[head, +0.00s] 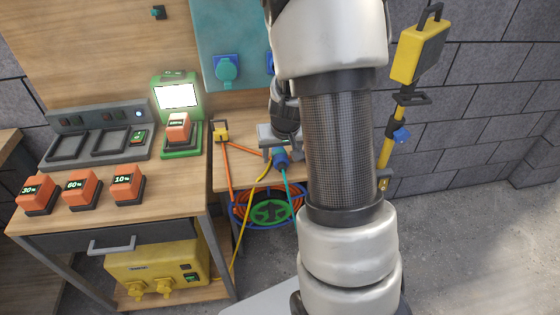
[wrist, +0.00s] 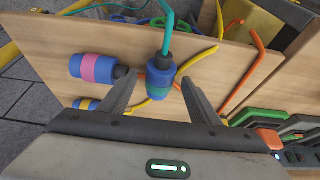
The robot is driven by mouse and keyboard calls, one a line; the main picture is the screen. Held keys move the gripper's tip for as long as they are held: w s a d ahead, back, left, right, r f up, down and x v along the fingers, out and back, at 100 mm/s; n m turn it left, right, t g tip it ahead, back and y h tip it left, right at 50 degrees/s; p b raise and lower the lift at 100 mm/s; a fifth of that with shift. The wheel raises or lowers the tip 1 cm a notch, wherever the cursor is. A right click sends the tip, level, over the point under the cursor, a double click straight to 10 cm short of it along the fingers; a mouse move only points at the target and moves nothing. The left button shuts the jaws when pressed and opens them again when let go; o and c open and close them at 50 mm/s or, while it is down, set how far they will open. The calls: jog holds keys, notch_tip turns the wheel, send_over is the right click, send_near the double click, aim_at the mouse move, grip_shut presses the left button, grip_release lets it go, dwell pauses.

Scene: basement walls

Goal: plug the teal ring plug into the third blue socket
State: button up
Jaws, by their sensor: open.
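The teal ring plug (wrist: 158,80) is a blue plug with a teal band and a teal cable, on the small wooden table. My gripper (wrist: 159,88) is open, with one finger on each side of this plug and gaps visible. In the head view my gripper (head: 277,142) is low over the table, with a blue plug (head: 283,159) just below it. A teal panel (head: 215,22) on the back board carries a lidded socket (head: 227,69). A sliver of a second blue socket (head: 269,61) shows beside my arm. Any further sockets are hidden behind my arm.
A pink-ringed blue plug (wrist: 96,68) lies left of the teal one, with a yellow-ringed plug (wrist: 86,104) nearby. Orange and yellow cables cross the table. A workbench (head: 170,200) with orange battery packs stands left. A yellow work lamp (head: 420,50) stands right.

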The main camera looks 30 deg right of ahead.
aim_at(281, 155)
jog(key=shift+w+f, duration=0.2)
jog(key=shift+f, duration=0.25)
jog(key=c, duration=1.2)
notch_tip(281, 155, up, 10)
jog(key=p, duration=0.3)
jog(key=shift+r, duration=0.1)
jog(key=shift+d, duration=0.1)
